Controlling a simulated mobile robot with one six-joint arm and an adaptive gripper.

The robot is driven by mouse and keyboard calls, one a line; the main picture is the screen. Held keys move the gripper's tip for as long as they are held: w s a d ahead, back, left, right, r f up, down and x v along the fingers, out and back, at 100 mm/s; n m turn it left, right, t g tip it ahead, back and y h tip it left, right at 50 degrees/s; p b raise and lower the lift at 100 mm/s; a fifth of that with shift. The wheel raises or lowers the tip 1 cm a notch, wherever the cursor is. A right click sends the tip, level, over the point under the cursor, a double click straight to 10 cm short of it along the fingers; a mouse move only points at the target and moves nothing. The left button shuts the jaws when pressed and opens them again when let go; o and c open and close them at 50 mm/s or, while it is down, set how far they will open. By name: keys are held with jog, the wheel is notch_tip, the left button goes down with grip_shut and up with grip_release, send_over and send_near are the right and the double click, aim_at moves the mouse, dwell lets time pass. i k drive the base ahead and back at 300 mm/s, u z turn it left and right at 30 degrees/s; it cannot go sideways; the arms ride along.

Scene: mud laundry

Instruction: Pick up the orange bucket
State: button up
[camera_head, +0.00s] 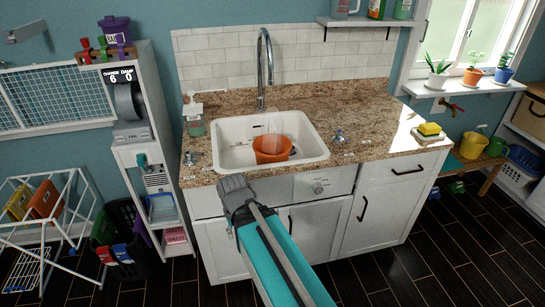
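The orange bucket (270,150) sits inside the white sink (226,152), a little right of the sink's middle. A pale, see-through shape rises above its rim; I cannot tell what it is. My gripper (234,183) is grey, at the end of my teal arm. In the picture it lies in front of the counter, below and left of the bucket, and apart from it. Its fingers are seen from behind and are not clear, so I cannot tell whether they are open or shut. Nothing is visibly held.
A tall curved faucet (262,65) stands behind the sink. A soap bottle (195,122) is at its left, metal valves (338,136) beside it. A yellow sponge (429,129) lies at the right end. The granite counter (365,115) is mostly clear right of the sink.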

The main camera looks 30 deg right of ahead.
aim_at(271, 148)
jog(key=z, duration=1.2)
jog(key=i, duration=0.7)
jog(key=u, duration=0.75)
